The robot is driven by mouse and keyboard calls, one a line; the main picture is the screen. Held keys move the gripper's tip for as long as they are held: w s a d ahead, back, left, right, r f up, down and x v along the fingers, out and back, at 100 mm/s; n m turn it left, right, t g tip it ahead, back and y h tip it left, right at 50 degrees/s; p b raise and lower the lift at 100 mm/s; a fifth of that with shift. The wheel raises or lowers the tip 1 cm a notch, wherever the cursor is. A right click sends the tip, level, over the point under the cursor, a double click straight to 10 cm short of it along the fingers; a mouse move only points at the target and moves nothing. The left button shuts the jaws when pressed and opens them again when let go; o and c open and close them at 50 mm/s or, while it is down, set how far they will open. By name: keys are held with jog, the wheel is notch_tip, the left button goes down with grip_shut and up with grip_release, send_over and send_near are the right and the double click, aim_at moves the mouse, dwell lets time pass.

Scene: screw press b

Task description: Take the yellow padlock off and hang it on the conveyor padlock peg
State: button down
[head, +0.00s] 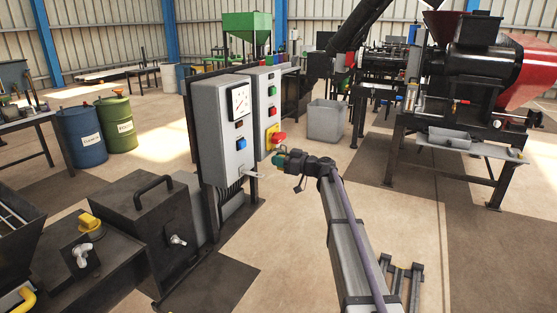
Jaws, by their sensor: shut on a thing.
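My gripper (283,160) is in the middle of the head view, at the end of my arm, close to the right side of the grey control cabinets. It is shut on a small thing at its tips. That thing is too small and too hidden by the jaws to identify, and I cannot make out a yellow padlock there for sure. A red-and-yellow rotary switch (275,138) sits on the farther cabinet (262,100), just above the gripper tips. I cannot tell whether the held thing touches the cabinet. I cannot make out the conveyor padlock peg.
The nearer cabinet (222,160) has a dial and a blue button. A black box with a handle (150,225) stands at left. A grey bin (326,121) and red-black machine (480,75) stand behind. Floor right of my arm is mostly free.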

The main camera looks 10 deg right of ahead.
jog(key=shift+v, duration=1.25)
jog(key=v, duration=0.3)
jog(key=shift+s+d, duration=0.1)
jog(key=shift+s, duration=0.1)
dwell(0.4)
jog(key=s+a, duration=0.3)
jog(key=s, duration=0.6)
jog(key=s+a, duration=0.2)
jog(key=s, duration=0.8)
jog(key=shift+s+a, duration=0.35)
jog(key=shift+a, duration=0.05)
jog(key=shift+x, duration=2.8)
